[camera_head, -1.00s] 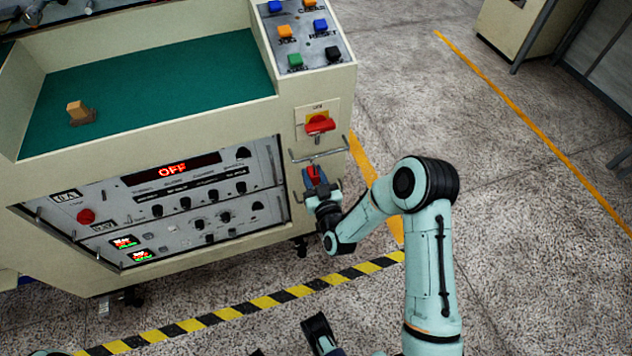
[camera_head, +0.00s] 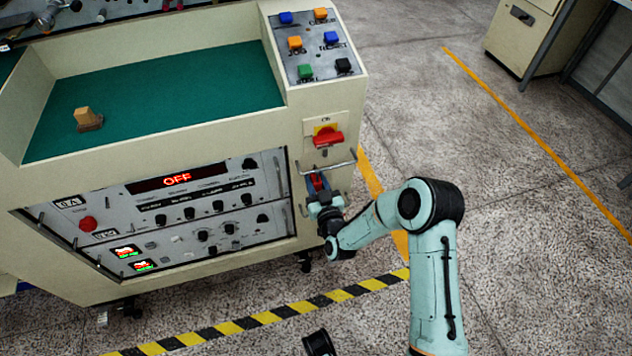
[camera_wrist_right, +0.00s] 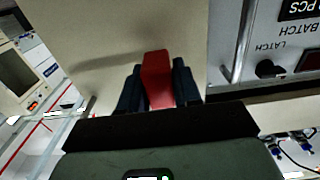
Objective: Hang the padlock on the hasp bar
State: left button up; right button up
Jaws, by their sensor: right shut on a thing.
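A red padlock (camera_head: 318,182) is held in my right gripper (camera_head: 319,190), in front of the cream machine's right end. In the right wrist view the padlock's red body (camera_wrist_right: 157,80) sits between the two dark fingers (camera_wrist_right: 157,90). Its shackle cannot be made out. A thin metal bar (camera_head: 340,164), apparently the hasp bar, sticks out below the red rotary switch (camera_head: 328,137). The padlock is just below this bar in the head view; whether they touch cannot be told. A dark part at the bottom edge may belong to my left gripper (camera_head: 319,344); its fingers cannot be made out.
The machine's control panel (camera_head: 180,215) shows OFF and lies left of the right gripper. A wooden block (camera_head: 87,118) rests on the green top (camera_head: 190,90). Striped floor tape (camera_head: 270,317) runs in front.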

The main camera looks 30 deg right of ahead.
jog(key=o, duration=1.1)
jog(key=shift+c, duration=0.2)
pick_arm(q)
jog(key=shift+s+d+r+g+p, duration=0.35)
jog(key=shift+s+r+p, duration=0.2)
jog(key=shift+s, duration=0.2)
pick_arm(e)
jog(key=v, duration=1.3)
jog(key=shift+s, duration=0.15)
jog(key=shift+a, duration=0.1)
